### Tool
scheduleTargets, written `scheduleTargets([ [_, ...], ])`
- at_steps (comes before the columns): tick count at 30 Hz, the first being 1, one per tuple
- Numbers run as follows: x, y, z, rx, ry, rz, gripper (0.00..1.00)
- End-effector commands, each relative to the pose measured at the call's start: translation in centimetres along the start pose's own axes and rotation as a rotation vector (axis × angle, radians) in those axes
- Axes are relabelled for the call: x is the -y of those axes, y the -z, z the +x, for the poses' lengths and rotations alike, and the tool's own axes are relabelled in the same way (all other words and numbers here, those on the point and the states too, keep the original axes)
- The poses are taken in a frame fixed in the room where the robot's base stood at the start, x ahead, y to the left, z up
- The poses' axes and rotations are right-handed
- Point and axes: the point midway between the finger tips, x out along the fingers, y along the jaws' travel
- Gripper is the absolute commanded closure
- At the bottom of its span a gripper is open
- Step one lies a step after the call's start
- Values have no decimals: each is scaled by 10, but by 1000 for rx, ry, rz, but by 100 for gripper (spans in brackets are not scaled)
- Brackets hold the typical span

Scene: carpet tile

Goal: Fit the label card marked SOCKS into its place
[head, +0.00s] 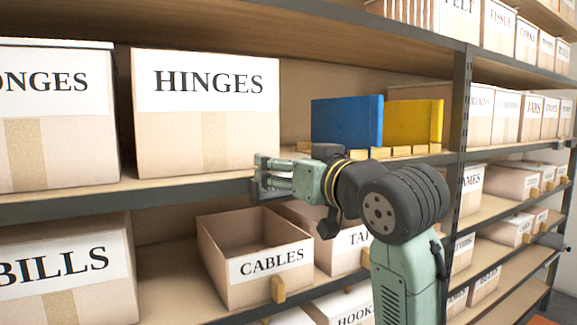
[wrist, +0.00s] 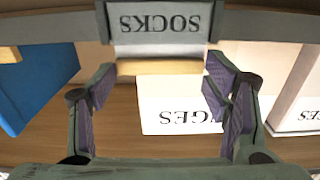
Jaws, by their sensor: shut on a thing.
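The SOCKS label card (wrist: 160,25) shows upside down at the top of the wrist view, with a tan grip strip (wrist: 160,67) along it. My gripper (wrist: 158,75) is shut on the card, with one finger at each end of the strip. The card lies between the two dark uprights of a label holder (wrist: 103,22) on the shelf's edge. I cannot tell how far it is seated.
The HINGES box (head: 207,112) stands left of my gripper. A blue box (head: 346,121) and a yellow one (head: 413,121) stand to the right on the same shelf. The open CABLES box (head: 255,265) is below. Bare shelf lies between HINGES and blue.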

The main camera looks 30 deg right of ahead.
Motion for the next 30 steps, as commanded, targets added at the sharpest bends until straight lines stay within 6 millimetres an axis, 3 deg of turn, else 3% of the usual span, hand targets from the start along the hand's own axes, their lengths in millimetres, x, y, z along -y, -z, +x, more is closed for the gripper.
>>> scheduleTargets([
  [5, 0, 0, 0, 0, 0, 0, 44],
  [6, 0, 0, 0, 0, 0, 0, 29],
  [16, 0, 0, 0, -1, 0, 0, 7],
  [26, 0, 0, -1, -1, 0, 0, 7],
  [30, 0, 1, -14, -4, -1, 0, 7],
])
